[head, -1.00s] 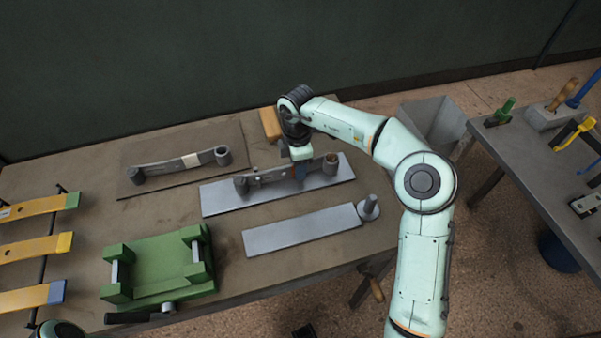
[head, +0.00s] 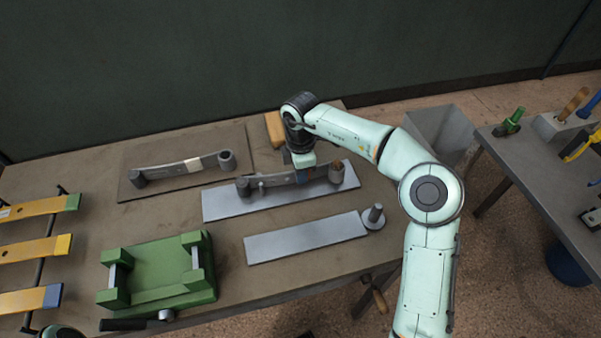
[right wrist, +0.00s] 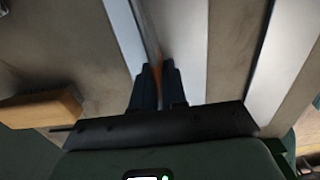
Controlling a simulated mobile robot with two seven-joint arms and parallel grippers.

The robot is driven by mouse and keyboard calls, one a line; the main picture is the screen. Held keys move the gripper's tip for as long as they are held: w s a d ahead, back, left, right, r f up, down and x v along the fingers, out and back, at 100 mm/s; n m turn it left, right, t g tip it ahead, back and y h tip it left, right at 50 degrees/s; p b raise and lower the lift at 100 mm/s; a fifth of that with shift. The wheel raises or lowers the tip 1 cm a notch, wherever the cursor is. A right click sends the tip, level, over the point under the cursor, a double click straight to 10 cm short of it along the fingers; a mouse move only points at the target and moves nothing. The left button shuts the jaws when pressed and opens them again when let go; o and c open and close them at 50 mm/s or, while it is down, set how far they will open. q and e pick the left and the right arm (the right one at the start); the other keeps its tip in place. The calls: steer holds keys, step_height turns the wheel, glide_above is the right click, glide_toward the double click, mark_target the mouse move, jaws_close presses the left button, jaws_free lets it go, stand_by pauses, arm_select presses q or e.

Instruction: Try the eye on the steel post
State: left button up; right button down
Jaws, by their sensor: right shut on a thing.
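A grey leaf spring (head: 275,180) with a round eye at each end lies along the middle pale plate (head: 225,207). Its right eye (head: 336,171) looks rusty brown. My right gripper (head: 303,176) is shut on this spring, a little left of that eye. In the right wrist view, the dark fingertips (right wrist: 159,88) close on the spring's thin edge (right wrist: 150,38). The steel post (head: 376,212) stands upright on a round base at the right end of the front pale strip (head: 300,238), apart from the spring.
A second leaf spring (head: 185,166) lies on a dark plate behind left. A green fixture (head: 160,270) stands front left, beside yellow bars (head: 35,250). A wooden block (head: 275,128) lies behind the gripper. A grey bin (head: 440,132) and side table are right.

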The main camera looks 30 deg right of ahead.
step_height(320, 180, up, 10)
steer(key=shift+p, duration=1.2)
arm_select(q)
steer(key=w+r+p, duration=0.4)
steer(key=r+p, duration=0.1)
steer(key=r, duration=0.4)
steer(key=shift+w+r+t+p, duration=0.2)
steer(key=shift+w+t+p, duration=0.1)
arm_select(e)
step_height(320, 180, up, 8)
arm_select(q)
steer(key=shift+f, duration=0.15)
arm_select(e)
steer(key=shift+s+a, duration=0.1)
